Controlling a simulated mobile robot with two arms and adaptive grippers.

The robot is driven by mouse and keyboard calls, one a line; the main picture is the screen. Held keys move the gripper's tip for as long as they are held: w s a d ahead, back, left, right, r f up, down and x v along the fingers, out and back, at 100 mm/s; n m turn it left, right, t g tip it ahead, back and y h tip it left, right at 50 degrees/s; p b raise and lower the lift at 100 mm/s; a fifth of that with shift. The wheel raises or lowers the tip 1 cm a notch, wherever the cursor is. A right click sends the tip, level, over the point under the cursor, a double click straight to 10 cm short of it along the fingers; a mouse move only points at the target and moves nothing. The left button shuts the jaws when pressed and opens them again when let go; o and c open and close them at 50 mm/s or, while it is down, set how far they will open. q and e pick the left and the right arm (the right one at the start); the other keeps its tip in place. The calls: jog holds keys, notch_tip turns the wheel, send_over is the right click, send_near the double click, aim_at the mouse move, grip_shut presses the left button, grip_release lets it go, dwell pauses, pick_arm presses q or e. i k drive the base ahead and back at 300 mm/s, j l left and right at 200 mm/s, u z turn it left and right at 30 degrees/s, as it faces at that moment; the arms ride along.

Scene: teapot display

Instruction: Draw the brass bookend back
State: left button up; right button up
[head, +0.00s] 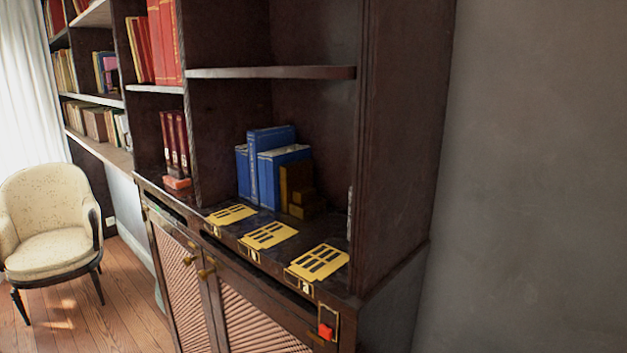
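The brass bookend (297,189) is a dark brass, stepped block. It stands on the cabinet top inside the right bay of the bookcase, at the right front of several upright blue books (262,172). It appears to be against or very close to the rightmost blue book; I cannot tell whether they touch. Neither of my grippers shows in the head view.
Several yellow cards with dark bars (317,262) lie along the cabinet's front edge, before the bookend. A shelf board (270,72) crosses above the books. The bay's right side panel (395,140) stands right of the bookend. A cream armchair (50,225) stands at left.

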aim_at(299, 199)
jog(key=i+j+z, duration=0.1)
jog(key=z, duration=0.9)
jog(key=j+z, duration=0.25)
jog(key=j, duration=0.2)
jog(key=j+z, duration=0.2)
jog(key=j, duration=0.25)
jog(key=k+j+z, duration=0.1)
jog(key=j+z, duration=0.15)
jog(key=j, duration=0.15)
jog(key=k+j+z, duration=0.25)
jog(key=j, duration=0.2)
jog(key=j+z, duration=0.2)
jog(key=j, duration=0.2)
jog(key=k+j, duration=0.15)
jog(key=j, duration=0.25)
jog(key=k+j, duration=0.15)
jog(key=j, duration=0.25)
jog(key=k+j, duration=0.15)
jog(key=j, duration=0.25)
jog(key=k+j, duration=0.15)
jog(key=j, duration=0.2)
jog(key=k+j+z, duration=0.1)
jog(key=j, duration=0.3)
jog(key=k, duration=0.05)
